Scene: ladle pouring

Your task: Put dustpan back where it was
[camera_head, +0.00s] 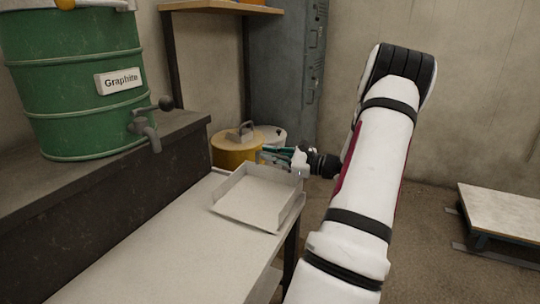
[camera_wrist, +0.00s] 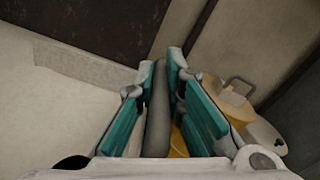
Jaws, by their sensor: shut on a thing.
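The dustpan (camera_head: 252,200) is a pale grey, open-fronted pan with low walls. In the head view it is at the far end of the pale bench (camera_head: 165,240), its open edge toward the camera. I cannot tell whether it rests on the bench or is just above it. My gripper (camera_head: 280,156) is behind the pan's back wall, at the bench's far right corner. In the wrist view my gripper (camera_wrist: 163,80) has its teal-padded fingers closed around the grey dustpan handle (camera_wrist: 157,115). The pan hides part of the fingers in the head view.
A green drum labelled Graphite (camera_head: 75,85) with a tap stands on the dark ledge (camera_head: 110,190) at left. A yellow container (camera_head: 235,150) with a handled lid stands behind the bench. A low platform (camera_head: 505,215) is at right. The near bench top is clear.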

